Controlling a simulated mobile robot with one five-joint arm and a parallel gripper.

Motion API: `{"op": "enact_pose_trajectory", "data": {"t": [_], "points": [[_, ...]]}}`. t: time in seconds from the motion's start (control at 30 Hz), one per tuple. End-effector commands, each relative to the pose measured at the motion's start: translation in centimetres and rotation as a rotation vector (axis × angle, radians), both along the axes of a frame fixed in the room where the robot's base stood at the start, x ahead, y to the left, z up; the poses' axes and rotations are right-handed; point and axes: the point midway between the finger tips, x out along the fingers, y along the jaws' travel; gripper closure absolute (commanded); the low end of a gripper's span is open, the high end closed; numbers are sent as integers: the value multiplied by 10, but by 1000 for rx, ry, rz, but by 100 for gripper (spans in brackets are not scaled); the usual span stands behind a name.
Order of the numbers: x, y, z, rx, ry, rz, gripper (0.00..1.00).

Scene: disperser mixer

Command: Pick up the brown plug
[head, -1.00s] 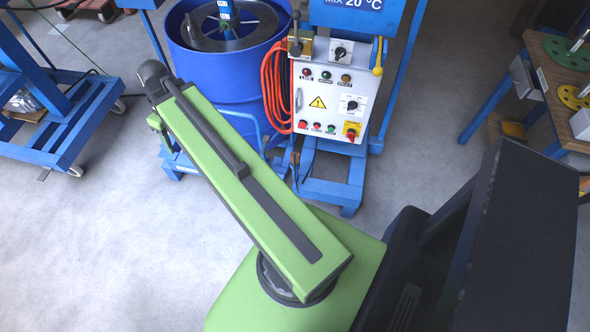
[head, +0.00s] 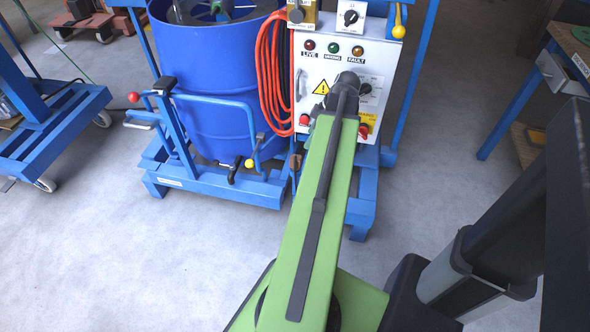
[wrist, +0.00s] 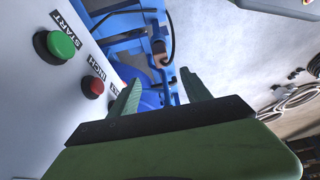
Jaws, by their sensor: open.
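In the wrist view, a small brown block that looks like the brown plug (wrist: 160,58) hangs by a black cable (wrist: 148,12) against blue frame parts. It also shows in the head view (head: 296,160), low beside the control box's left edge. My gripper (wrist: 160,78) is open in the wrist view, its two green fingers apart and empty. The brown plug appears beyond the gap between the fingertips, not touching them as far as I can tell.
The white control box (head: 325,75) is close by; its green START button (wrist: 58,46) and red INCH button (wrist: 92,87) are left of my fingers. A red-orange cable coil (head: 272,75) hangs beside the blue drum (head: 215,90). Grey floor (head: 120,255) is clear at front left.

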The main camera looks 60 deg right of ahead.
Motion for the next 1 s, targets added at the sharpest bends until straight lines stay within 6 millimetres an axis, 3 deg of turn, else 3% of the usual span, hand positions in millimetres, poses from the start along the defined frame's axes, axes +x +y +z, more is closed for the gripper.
{"op": "enact_pose_trajectory", "data": {"t": [0.03,0.43,0.53,0.77,1.0], "points": [[3,1,-14,0,0,1,44],[34,11,-97,0,1,-1,44],[39,13,-108,0,1,-1,44],[42,14,-110,1,1,-3,44],[53,21,-147,0,1,-1,44]]}}
